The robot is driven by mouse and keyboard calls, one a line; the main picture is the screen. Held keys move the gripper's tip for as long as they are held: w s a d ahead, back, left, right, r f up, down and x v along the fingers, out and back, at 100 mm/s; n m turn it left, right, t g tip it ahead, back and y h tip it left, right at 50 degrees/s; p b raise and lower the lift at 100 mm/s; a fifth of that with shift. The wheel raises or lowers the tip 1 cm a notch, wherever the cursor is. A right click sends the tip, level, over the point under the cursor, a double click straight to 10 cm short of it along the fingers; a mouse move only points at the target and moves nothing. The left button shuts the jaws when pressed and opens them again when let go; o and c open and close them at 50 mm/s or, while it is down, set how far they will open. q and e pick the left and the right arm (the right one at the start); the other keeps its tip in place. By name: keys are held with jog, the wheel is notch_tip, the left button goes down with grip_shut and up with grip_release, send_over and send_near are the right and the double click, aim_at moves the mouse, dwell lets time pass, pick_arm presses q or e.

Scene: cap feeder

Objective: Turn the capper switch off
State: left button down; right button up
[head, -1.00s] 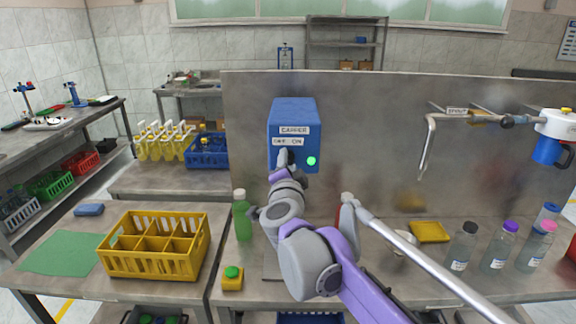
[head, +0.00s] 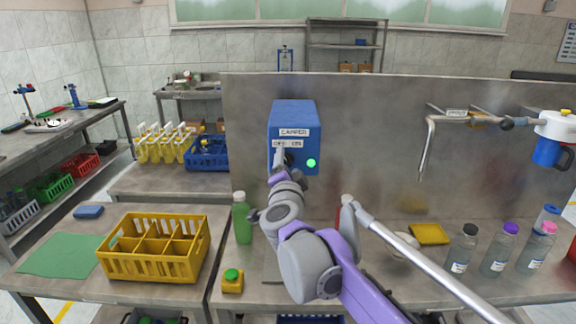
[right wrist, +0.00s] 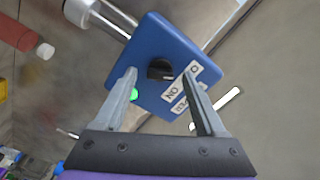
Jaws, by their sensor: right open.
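The blue capper box (head: 296,118) is on the grey metal panel, with a name label and OFF and ON labels on its front. A green light (head: 311,163) glows at its lower right. The black rotary switch (right wrist: 160,69) shows in the right wrist view, near the OFF and ON labels; I cannot tell which its pointer marks. In the head view my gripper largely hides it. My right gripper (head: 280,158) is in front of the box's lower left. In the wrist view its open fingers (right wrist: 163,88) lie on either side below the switch, holding nothing. My left gripper is not seen.
A green bottle (head: 242,218) stands left of my right arm, behind a yellow block with a green button (head: 232,281). A yellow crate (head: 150,268) is on the left table. Several capped bottles and a yellow tray (head: 429,234) are at right. A metal spout (head: 427,145) projects from the panel.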

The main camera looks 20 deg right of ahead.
jog(key=v, duration=1.1)
jog(key=shift+b, duration=0.4)
jog(key=s+a+f+n+g+y+p, duration=0.1)
jog(key=s+a+f+n+g+y, duration=0.2)
jog(key=f+n, duration=0.35)
jog(key=s+a+f+n+g+y+p, duration=0.1)
jog(key=s+a+f+n+y, duration=0.1)
jog(key=s+f+n+y, duration=0.4)
jog(key=s+d+f+n+g+h, duration=0.1)
jog(key=s+d+f+g+h, duration=0.1)
jog(key=s+d+f+g, duration=0.2)
jog(key=s+d+f+n+g+h+p, duration=0.1)
jog(key=s+d+f+g, duration=0.3)
jog(key=s+f, duration=0.7)
notch_tip(320, 180, down, 4)
jog(key=shift+s+d+f+h, duration=0.1)
jog(key=shift+s+d+h, duration=0.15)
jog(key=shift+h, duration=0.25)
jog(key=shift+n, duration=0.25)
